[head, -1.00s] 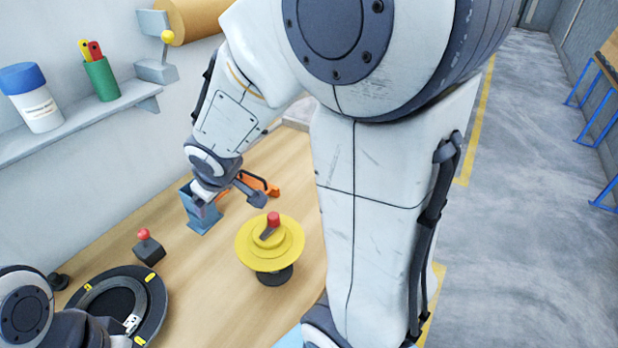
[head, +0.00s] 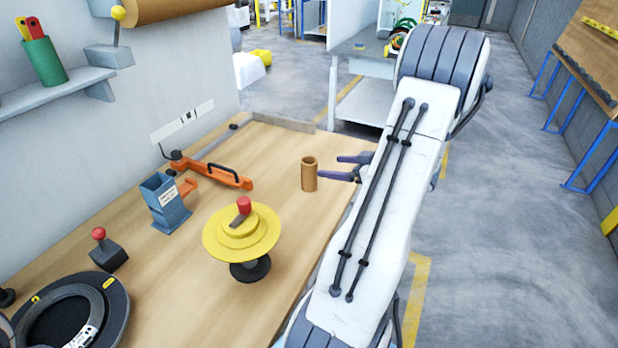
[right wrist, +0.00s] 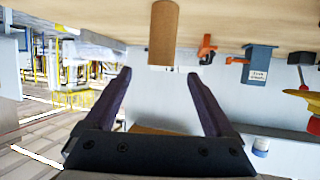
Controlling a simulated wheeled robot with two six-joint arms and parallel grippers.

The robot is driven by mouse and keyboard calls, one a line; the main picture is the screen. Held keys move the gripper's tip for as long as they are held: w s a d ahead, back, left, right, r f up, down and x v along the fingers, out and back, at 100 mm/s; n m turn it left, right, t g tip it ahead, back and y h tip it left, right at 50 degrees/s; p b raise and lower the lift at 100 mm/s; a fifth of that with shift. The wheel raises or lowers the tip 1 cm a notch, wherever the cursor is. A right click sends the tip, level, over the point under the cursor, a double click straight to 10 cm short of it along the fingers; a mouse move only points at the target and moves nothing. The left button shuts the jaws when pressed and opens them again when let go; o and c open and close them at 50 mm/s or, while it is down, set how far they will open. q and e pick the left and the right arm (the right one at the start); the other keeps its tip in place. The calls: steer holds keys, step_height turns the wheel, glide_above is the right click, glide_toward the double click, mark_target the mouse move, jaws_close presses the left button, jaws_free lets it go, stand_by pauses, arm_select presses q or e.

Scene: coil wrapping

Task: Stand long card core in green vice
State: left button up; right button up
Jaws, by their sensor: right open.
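A brown card core (head: 309,175) stands upright on the wooden bench, and it also shows in the right wrist view (right wrist: 163,35). My right gripper (head: 329,166) is open and empty just right of the core, with its fingers pointing towards it. In the right wrist view the core is beyond and between the open fingertips (right wrist: 159,75), with a gap. I cannot make out a green vice for certain; a small green thing (head: 405,24) sits on a far bench. My left gripper is not in view.
A yellow turntable (head: 262,247), a blue-grey holder (head: 167,212), an orange clamp-like tool (head: 218,174) and a red-knobbed box (head: 108,256) stand on the bench (head: 290,215). A dark ring (head: 117,320) lies at the lower left. The bench around the core is clear.

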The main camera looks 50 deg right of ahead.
mark_target(316, 164)
steer(key=x, duration=0.9)
steer(key=shift+w+a+f+p, duration=0.1)
steer(key=shift+w+a+p, duration=0.05)
steer(key=shift+w+p, duration=0.25)
jaws_close()
